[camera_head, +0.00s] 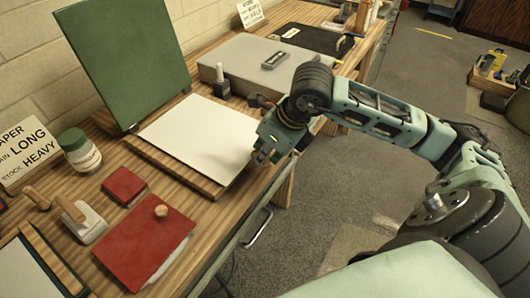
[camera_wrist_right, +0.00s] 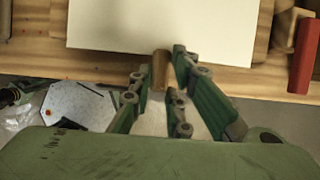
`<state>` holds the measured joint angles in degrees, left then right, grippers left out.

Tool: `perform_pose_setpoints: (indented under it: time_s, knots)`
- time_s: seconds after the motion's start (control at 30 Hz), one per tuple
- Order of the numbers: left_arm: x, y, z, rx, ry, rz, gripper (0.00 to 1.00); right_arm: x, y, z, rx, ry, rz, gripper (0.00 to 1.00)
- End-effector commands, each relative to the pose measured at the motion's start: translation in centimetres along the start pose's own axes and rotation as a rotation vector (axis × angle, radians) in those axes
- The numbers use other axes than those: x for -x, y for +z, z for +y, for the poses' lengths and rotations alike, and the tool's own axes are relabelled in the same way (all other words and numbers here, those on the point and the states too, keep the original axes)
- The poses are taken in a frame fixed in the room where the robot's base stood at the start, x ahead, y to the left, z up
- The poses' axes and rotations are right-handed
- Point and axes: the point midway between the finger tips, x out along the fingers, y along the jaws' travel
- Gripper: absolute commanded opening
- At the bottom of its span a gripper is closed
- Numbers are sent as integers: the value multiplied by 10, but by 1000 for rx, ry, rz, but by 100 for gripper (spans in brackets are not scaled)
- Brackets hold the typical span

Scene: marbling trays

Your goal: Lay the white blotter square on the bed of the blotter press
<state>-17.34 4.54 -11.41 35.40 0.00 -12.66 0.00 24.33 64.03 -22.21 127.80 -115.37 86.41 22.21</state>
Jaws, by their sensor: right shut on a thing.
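The white blotter square (camera_head: 200,135) is flat and level over the wooden bed of the blotter press (camera_head: 172,166), in front of the raised green lid (camera_head: 122,55). I cannot tell whether it fully touches the bed. In the right wrist view the white blotter square (camera_wrist_right: 160,25) fills the top, with a small brown tab (camera_wrist_right: 161,70) at its near edge. My right gripper (camera_head: 264,155) is at the blotter's right corner in the head view. In the wrist view its fingers (camera_wrist_right: 167,66) are shut on the tab. My left gripper is not in view.
Red squares (camera_head: 145,238), a white-bodied tool with a wooden handle (camera_head: 80,218) and a jar (camera_head: 79,150) stand left of the press. A grey flat case (camera_head: 255,62) and a small dark bottle (camera_head: 221,82) are beyond it. The bench's front edge is close to my gripper.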

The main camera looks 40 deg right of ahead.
Motion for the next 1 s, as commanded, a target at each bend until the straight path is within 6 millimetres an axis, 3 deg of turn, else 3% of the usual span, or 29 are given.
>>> perform_pose_setpoints:
  time_s: [0.17,0.2,0.43,0.67,0.87,1.0]
  knots:
    - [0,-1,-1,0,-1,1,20,0,0,0,0,0,0,0]
    - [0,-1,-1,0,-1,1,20,0,0,0,0,0,0,17]
    - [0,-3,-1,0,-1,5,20,0,0,0,0,0,-1,38]
    - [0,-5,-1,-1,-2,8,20,0,0,0,0,0,0,38]
    - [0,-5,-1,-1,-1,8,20,0,0,0,0,0,0,56]
    - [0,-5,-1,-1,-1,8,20,0,0,0,0,0,0,57]
